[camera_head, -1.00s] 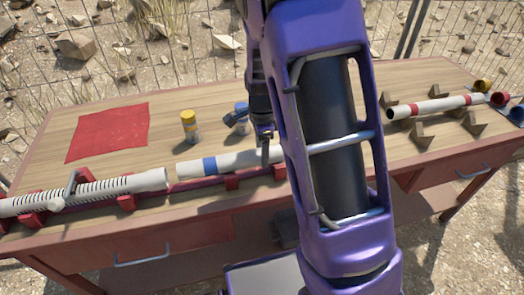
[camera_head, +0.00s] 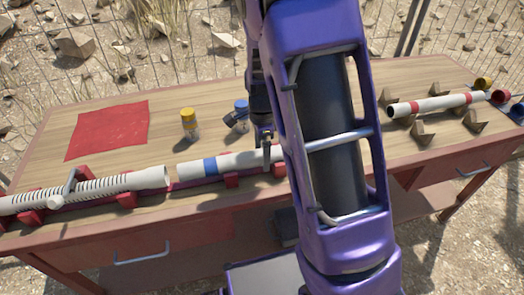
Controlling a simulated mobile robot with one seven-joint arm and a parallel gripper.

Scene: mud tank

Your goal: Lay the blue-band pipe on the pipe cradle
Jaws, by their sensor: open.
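The blue-band pipe (camera_head: 232,162), white with a blue ring near its left end, lies along the red cradle (camera_head: 232,181) at the table's front edge. Its left end sits close to the open end of a ribbed white pipe (camera_head: 110,187), with a small gap between them. My gripper (camera_head: 267,157) is open at the right part of the blue-band pipe, with a finger seen in front of it. Whether the fingers touch the pipe cannot be told. My purple arm hides the pipe's right end and part of the cradle.
A red-banded pipe (camera_head: 435,105) rests among wooden wedge blocks (camera_head: 422,132) at right. A yellow-capped bottle (camera_head: 189,124) and a blue-capped bottle (camera_head: 240,115) stand behind the blue-band pipe. A red cloth (camera_head: 108,131) lies at back left. Bare tabletop lies between cloth and bottles.

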